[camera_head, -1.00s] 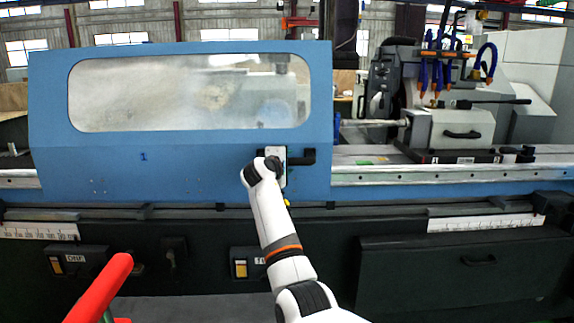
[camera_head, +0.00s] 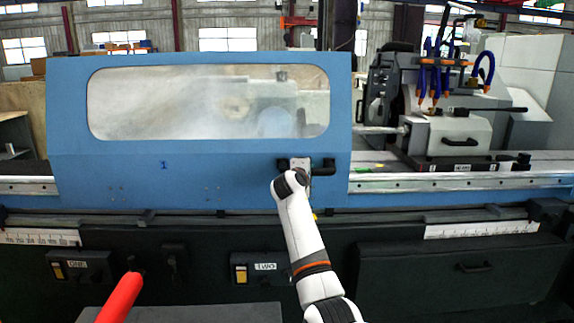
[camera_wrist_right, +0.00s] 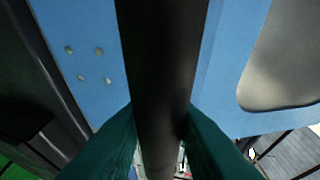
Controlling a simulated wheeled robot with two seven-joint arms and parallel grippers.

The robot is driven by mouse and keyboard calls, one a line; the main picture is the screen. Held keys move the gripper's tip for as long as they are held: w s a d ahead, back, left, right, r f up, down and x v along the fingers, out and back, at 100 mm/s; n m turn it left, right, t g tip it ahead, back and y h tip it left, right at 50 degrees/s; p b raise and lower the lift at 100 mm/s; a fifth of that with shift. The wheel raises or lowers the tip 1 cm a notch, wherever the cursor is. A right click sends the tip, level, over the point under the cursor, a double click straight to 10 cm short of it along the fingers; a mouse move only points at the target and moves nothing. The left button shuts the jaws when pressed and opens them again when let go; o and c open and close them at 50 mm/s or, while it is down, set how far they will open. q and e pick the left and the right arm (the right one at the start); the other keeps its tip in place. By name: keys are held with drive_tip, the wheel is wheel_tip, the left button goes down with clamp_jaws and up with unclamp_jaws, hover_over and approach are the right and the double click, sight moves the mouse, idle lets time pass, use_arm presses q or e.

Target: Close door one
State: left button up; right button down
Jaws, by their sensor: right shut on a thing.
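Door one (camera_head: 110,170) is a blue sliding panel with a wide window and the number 1 on it. It stands on the left and middle part of the machine in the head view. Its black handle (camera_head: 322,167) is at the door's lower right. My right gripper (camera_head: 300,164) is at this handle, mostly hidden behind my wrist. In the right wrist view, green fingers (camera_wrist_right: 160,125) lie on both sides of a black bar, the handle (camera_wrist_right: 160,50), and are shut on it. My left gripper is not in view.
The rail (camera_head: 440,182) right of the door is bare near the door's edge. Further right stand the grinding head (camera_head: 450,140) and blue coolant hoses (camera_head: 425,80). Dark cabinets (camera_head: 460,270) run below. A red rod (camera_head: 120,298) is at lower left.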

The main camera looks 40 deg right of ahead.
drive_tip(key=s+d+p, duration=0.7)
drive_tip(key=s+d, duration=1)
drive_tip(key=d, duration=0.3)
drive_tip(key=shift+r, duration=0.1)
drive_tip(key=c, duration=1.6)
unclamp_jaws()
drive_tip(key=o, duration=0.4)
drive_tip(key=shift+s+d, duration=0.15)
drive_tip(key=shift+d, duration=0.05)
drive_tip(key=shift+a, duration=0.15)
drive_tip(key=v, duration=1.1)
drive_tip(key=shift+a, duration=0.35)
